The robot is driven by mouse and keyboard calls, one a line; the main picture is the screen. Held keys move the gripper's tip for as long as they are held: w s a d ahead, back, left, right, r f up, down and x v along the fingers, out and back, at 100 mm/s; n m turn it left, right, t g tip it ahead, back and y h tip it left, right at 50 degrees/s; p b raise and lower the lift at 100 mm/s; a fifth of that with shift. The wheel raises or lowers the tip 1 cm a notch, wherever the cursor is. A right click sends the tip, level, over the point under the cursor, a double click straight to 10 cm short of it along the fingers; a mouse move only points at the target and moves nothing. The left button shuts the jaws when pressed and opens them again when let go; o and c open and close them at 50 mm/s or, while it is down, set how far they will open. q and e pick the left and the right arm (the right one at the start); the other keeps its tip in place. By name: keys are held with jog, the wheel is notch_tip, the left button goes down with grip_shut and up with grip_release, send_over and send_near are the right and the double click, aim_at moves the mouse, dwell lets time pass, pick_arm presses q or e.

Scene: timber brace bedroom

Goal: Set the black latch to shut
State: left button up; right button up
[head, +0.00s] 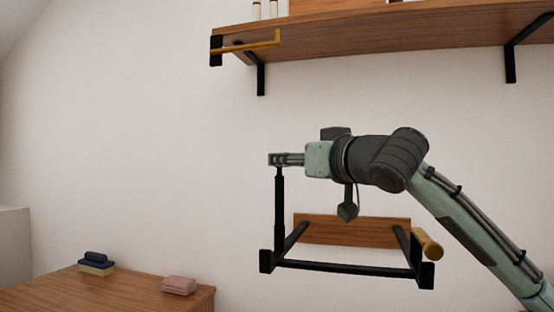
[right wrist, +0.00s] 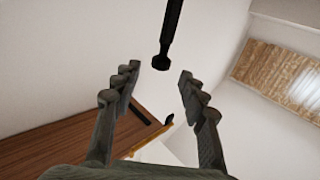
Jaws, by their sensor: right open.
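The black latch (head: 279,205) is a bar standing upright at the left front corner of a black metal frame on the wall. Its blunt black end (right wrist: 161,62) shows in the right wrist view. My right gripper (head: 275,159) is at the top of the bar, reaching in level from the right. In the right wrist view, the right gripper (right wrist: 158,80) is open, with the bar's end in the gap between the fingertips. I see no finger closed on it; whether it touches is unclear. My left gripper is in neither view.
The black frame's front rail (head: 345,267) and a yellow knob (head: 428,244) lie below my right arm. Above is a wooden shelf (head: 390,32) with a yellow bar (head: 250,47). A wooden cabinet (head: 130,295) holds a pink bundle (head: 179,285) and blue-and-cream item (head: 96,264). Wall space left is clear.

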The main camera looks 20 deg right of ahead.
jog(key=w, duration=0.2)
jog(key=w+a, duration=0.1)
jog(key=w, duration=0.1)
jog(key=shift+w, duration=0.4)
jog(key=shift+c, duration=0.4)
grip_shut()
